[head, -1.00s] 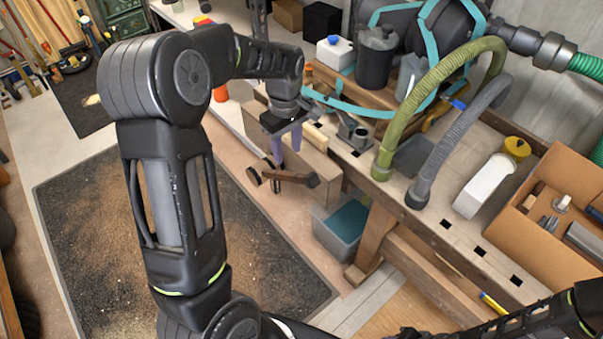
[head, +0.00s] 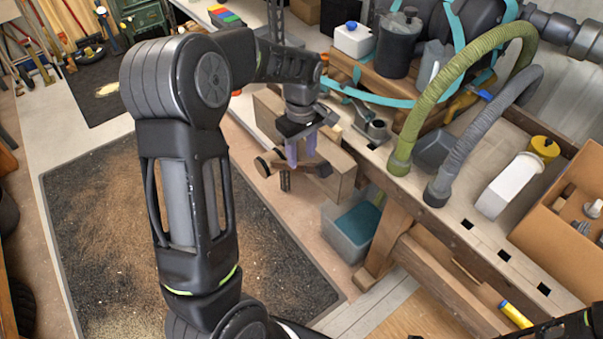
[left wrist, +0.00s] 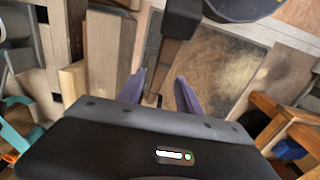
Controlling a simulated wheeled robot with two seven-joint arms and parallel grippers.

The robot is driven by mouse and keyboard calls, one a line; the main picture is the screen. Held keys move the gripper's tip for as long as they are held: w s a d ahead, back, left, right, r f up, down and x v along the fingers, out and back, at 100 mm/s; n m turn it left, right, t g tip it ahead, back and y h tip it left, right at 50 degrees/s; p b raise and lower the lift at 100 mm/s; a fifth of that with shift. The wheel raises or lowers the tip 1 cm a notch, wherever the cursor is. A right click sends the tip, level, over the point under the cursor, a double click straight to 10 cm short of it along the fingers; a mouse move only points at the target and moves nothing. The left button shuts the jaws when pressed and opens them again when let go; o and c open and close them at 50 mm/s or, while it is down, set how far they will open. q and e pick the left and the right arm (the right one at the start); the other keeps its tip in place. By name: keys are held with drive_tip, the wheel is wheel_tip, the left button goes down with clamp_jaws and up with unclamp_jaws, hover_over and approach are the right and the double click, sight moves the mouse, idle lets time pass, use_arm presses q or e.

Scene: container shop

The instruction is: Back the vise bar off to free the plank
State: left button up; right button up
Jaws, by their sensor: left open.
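The vise bar (head: 263,166) is a brown wooden handle with a knob, in front of the thick vise jaw (head: 342,172) at the bench's left end. My left gripper (head: 302,159), with purple fingers, is open and points down at the bar. In the left wrist view the bar (left wrist: 172,50) runs down toward the space between the two spread fingers (left wrist: 160,94); whether they touch it I cannot tell. The plank (head: 333,132) seems to be the pale wood behind the jaw, and it also shows in the left wrist view (left wrist: 72,80).
The workbench (head: 515,237) carries hoses (head: 448,98), a white bottle (head: 508,186) and a cardboard box (head: 556,232). A grey tub (head: 345,235) stands on the floor beneath. A dusty dark mat (head: 110,240) covers open floor at left.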

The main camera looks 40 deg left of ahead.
use_arm(q)
wheel_tip(320, 180, down, 8)
idle(0.5)
drive_tip(key=shift+r, duration=0.1)
drive_tip(key=shift+c, duration=0.3)
clamp_jaws()
idle(0.9)
